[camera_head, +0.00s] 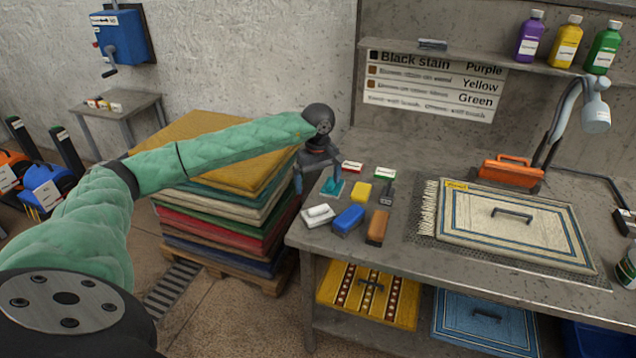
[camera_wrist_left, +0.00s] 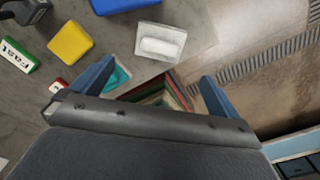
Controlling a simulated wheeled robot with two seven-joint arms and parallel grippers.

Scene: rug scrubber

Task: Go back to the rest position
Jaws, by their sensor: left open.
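My left gripper (camera_head: 318,178) hangs over the left end of the workbench (camera_head: 345,236), pointing down. In the left wrist view its two blue fingers (camera_wrist_left: 155,88) are spread wide with nothing between them. A teal item (camera_head: 332,187) lies on the bench below the fingers, partly hidden behind one finger in the wrist view (camera_wrist_left: 119,78). The green-sleeved left arm reaches across in front of the stacked rugs. My right gripper is in neither view.
A white-handled brush (camera_head: 318,214), blue brush (camera_head: 349,219), brown brush (camera_head: 377,227) and yellow sponge (camera_head: 361,192) lie near the gripper. A cream rug (camera_head: 470,228) lies on the bench to the right. The rug stack (camera_head: 215,225) stands left of the bench.

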